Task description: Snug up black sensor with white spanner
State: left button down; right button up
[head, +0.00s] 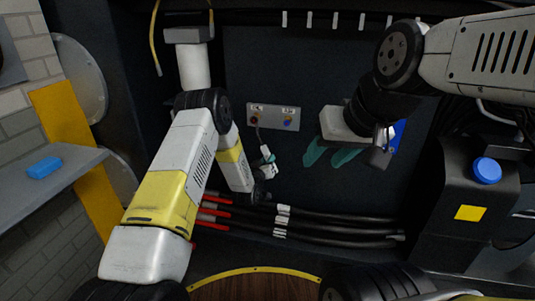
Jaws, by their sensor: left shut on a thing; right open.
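My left gripper (268,163) is in front of the dark chassis wall, just below a small grey panel (273,117). It is shut on a small white piece, which looks like the white spanner (265,152). A thin dark piece, perhaps the black sensor (257,133), runs from the panel's left fitting down towards the spanner. I cannot tell whether the spanner touches it. The panel's right fitting has a blue part.
Black cables (340,231) with red ends cross below the grippers. A black tank (480,205) with a blue cap stands at the right. A blue block (44,168) lies on a grey shelf (50,195) at the left. A blue-faced part (397,135) is behind my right gripper.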

pick_arm(q)
jog(key=shift+w+a+f+m, duration=0.2)
jog(key=shift+a+m, duration=0.1)
jog(key=shift+a, duration=0.1)
jog(key=shift+a, duration=0.1)
jog(key=shift+w+a+f+m, duration=0.2)
jog(key=shift+a+m, duration=0.25)
jog(key=shift+a, duration=0.2)
jog(key=shift+w+a+f+m, duration=0.2)
jog(key=shift+a+m, duration=0.25)
jog(key=shift+a, duration=0.15)
jog(key=shift+w+a+m+y, duration=0.15)
jog(key=shift+w+a+m, duration=0.1)
jog(key=shift+a+m, duration=0.35)
jog(key=shift+w+a+m+y, duration=0.2)
jog(key=shift+a+m, duration=0.1)
jog(key=shift+a, duration=0.45)
